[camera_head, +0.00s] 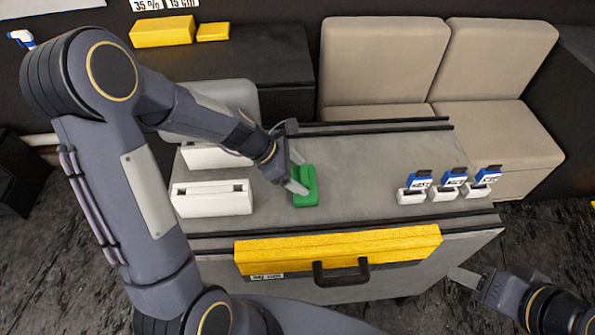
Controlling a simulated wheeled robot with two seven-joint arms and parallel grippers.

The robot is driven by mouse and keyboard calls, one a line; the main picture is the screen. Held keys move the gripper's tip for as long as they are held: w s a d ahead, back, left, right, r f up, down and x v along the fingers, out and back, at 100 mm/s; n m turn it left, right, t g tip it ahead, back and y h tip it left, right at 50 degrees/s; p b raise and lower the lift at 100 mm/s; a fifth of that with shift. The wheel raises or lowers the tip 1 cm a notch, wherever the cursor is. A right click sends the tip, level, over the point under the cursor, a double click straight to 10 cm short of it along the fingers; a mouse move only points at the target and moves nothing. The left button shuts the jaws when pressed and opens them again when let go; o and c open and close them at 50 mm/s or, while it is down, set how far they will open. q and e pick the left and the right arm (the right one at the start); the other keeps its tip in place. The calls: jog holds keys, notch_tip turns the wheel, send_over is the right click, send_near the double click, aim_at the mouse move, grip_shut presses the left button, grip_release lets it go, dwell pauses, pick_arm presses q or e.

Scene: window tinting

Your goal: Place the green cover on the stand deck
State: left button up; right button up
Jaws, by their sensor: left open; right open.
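The green cover (308,187) is on the grey stand deck (360,175), left of its middle. My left gripper (297,183) reaches in from the left and its fingertips are at the left side of the green cover. Its jaws are open; whether a finger touches the cover cannot be told. My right gripper (468,279) is open and empty at the lower right, beside the stand and away from the deck's objects.
White slotted boxes (212,200) stand on the deck's left. Several small white holders with blue-topped items (415,188) stand at its right. A yellow bar (340,248) and dark handle (341,272) are at the front edge. Beige seats (440,70) stand behind. The deck's middle is clear.

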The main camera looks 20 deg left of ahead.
pick_arm(q)
jog(key=v, duration=1.1)
jog(key=s+r+m+t+y, duration=0.1)
jog(key=s+r+m, duration=0.1)
jog(key=s+m, duration=0.7)
jog(key=s+d+r+m+t+y, duration=0.1)
jog(key=s+r+m+y, duration=0.1)
jog(key=s+m, duration=0.7)
jog(key=r+m+p, duration=0.1)
jog(key=m, duration=0.1)
jog(key=shift+s+r+m+t, duration=0.3)
jog(key=shift+s+m+t, duration=0.05)
jog(key=shift+m+t, duration=0.05)
jog(key=shift+c, duration=0.5)
